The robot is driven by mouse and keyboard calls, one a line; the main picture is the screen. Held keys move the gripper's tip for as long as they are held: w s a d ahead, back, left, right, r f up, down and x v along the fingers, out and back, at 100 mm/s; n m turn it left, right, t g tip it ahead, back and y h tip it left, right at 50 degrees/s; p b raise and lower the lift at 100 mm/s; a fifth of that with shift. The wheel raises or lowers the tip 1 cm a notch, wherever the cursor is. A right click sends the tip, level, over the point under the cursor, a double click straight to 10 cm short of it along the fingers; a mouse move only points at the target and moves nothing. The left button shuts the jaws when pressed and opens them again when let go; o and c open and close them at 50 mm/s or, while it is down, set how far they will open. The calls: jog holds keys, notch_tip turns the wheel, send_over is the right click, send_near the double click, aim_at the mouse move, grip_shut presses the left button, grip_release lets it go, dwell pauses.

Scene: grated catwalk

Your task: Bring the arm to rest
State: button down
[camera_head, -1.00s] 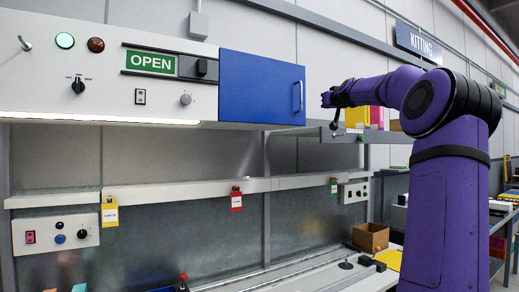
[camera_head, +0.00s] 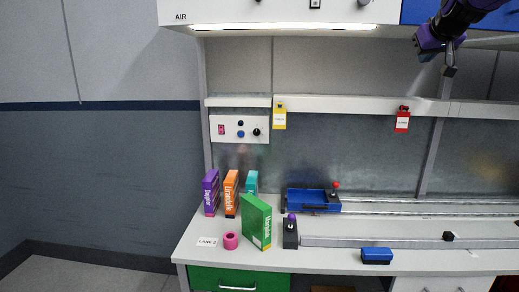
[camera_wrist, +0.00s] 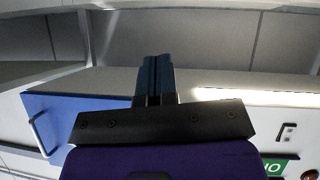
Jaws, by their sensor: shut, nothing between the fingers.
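My gripper (camera_head: 450,58) hangs at the top right of the head view, below the blue cabinet door (camera_head: 415,10) and in front of the grey back wall. Its fingers are together and hold nothing. In the wrist view my gripper (camera_wrist: 154,62) points away from the camera with its two dark fingers side by side, and it touches nothing that I can see. The blue cabinet door (camera_wrist: 75,125) is also in the wrist view, at the left. Most of my arm is outside the head view.
The white bench (camera_head: 330,258) holds several upright boxes, such as a green one (camera_head: 256,220), a pink roll (camera_head: 230,240), a blue tray (camera_head: 305,201) and a blue block (camera_head: 376,255). A shelf (camera_head: 345,105) with yellow and red tags crosses behind. The bench's middle front is mostly clear.

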jog(key=s+a+f+g+y, duration=0.1)
jog(key=s+a+f+g, duration=0.1)
jog(key=s+a+f, duration=0.45)
jog(key=s+a+f+g, duration=0.1)
jog(key=s+a+f, duration=0.2)
jog(key=s+a, duration=0.6)
jog(key=s+a+f+g+y, duration=0.1)
jog(key=s+f, duration=0.5)
jog(key=s, duration=0.4)
jog(key=s+a+f+g+y, duration=0.1)
jog(key=s+f, duration=0.5)
jog(key=s, duration=0.4)
jog(key=shift+n+g, duration=0.4)
